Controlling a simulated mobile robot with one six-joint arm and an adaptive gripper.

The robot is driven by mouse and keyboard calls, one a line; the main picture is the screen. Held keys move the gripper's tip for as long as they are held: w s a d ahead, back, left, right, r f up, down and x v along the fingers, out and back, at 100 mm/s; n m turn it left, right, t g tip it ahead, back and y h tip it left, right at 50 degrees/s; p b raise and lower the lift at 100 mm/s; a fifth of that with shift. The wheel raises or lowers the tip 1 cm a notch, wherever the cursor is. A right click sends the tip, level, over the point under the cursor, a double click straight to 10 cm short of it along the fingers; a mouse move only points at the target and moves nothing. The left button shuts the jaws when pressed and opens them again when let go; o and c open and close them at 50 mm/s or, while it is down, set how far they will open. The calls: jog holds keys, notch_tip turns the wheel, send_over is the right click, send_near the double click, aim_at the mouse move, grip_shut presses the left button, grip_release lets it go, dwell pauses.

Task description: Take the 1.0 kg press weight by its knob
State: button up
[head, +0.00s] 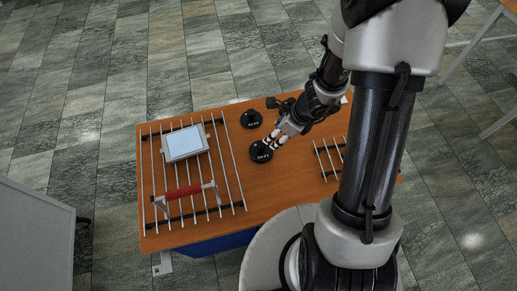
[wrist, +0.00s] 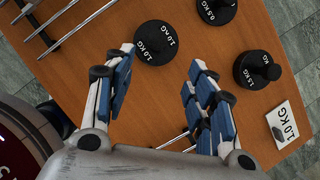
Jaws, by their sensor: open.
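The 1.0 kg press weight (wrist: 155,45) is a round black disc with white lettering, lying on the wooden table. In the head view it is the black weight (head: 261,153) at the tip of my arm. My gripper (wrist: 162,66) is open, with one blue-padded finger on each side of the picture and nothing between them. The weight shows just past the fingertips, nearer the left finger. In the head view my gripper (head: 275,140) is close by the weight, on its upper right. I cannot tell the exact gap. The knob is hard to make out against the black disc.
The 0.5 kg weight (wrist: 216,10) and the 1.5 kg weight (wrist: 257,70) stand nearby. A card marked 1.0 KG (wrist: 287,124) lies near the table edge.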

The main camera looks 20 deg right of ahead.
aim_at(262, 144)
jog(key=b+x, duration=0.3)
jog(key=x, duration=0.4)
jog(key=shift+w+a+f, duration=0.1)
jog(key=shift+a+f, duration=0.05)
jog(key=shift+f, duration=0.1)
jog(key=shift+a+b+x, duration=0.15)
jog(key=shift+b+x, duration=0.6)
jog(key=shift+x, duration=0.6)
jog(key=shift+a+b+x, duration=0.1)
jog(key=shift+b+x, duration=0.6)
jog(key=shift+x, duration=0.65)
jog(key=shift+r, duration=0.15)
grip_shut()
